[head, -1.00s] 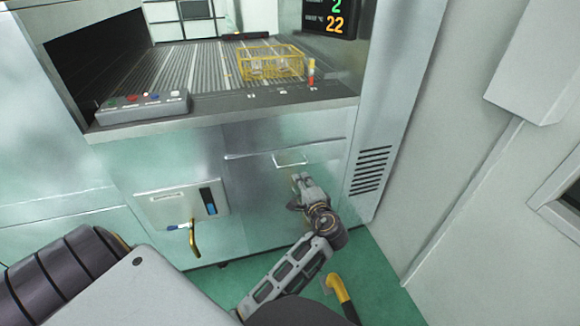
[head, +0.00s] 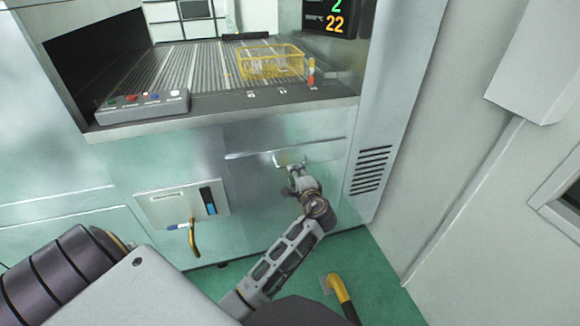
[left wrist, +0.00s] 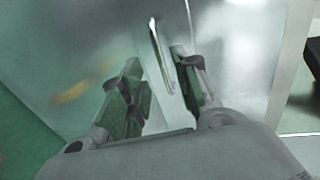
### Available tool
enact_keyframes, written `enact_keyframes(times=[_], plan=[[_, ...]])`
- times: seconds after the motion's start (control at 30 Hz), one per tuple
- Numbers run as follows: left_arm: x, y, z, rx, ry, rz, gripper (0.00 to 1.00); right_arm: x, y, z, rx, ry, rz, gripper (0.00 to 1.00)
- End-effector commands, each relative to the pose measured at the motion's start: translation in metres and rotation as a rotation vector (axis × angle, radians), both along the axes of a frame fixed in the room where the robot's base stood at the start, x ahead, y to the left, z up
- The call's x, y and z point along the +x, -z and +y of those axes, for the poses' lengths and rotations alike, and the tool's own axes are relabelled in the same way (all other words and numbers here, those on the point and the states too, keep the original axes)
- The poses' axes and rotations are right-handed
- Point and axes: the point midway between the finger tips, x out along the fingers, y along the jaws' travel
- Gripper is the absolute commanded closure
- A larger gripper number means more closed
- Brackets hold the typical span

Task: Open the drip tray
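The drip tray front (head: 255,190) is a grey metal panel under the conveyor opening, flush in the machine as far as I can see. Its pale handle (head: 288,157) sits near the panel's top edge. My left gripper (head: 291,172) is just below the handle in the head view and partly overlaps it. In the left wrist view the handle (left wrist: 160,56) is a thin bright bar, and my left gripper (left wrist: 157,68) has its fingers apart on either side of it. I cannot tell whether they touch it. My right gripper is not in view.
A yellow wire basket (head: 270,63) stands on the conveyor (head: 190,68) above. A button box (head: 142,105) is at the conveyor's front left. A yellow bent bar (head: 342,296) stands on the green floor.

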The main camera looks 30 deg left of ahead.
Motion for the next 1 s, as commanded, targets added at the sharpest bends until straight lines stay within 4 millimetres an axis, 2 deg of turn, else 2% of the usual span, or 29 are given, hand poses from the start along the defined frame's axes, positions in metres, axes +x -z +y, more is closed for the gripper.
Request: enact_keyframes(times=[0.23, 0.5, 0.7, 1.0], plan=[[0.022, 0.007, 0.025, 0.002, -0.001, 0.0, 0.69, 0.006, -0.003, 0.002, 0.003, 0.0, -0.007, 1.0], [0.04, 0.013, 0.048, 0.001, -0.001, 0.0, 0.69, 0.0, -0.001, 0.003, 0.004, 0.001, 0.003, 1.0], [0.046, 0.015, 0.055, -0.001, -0.001, -0.001, 0.69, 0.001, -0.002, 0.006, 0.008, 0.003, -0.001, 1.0], [0.047, 0.015, 0.056, -0.001, -0.001, -0.001, 0.69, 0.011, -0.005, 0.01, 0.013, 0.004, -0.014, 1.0]])
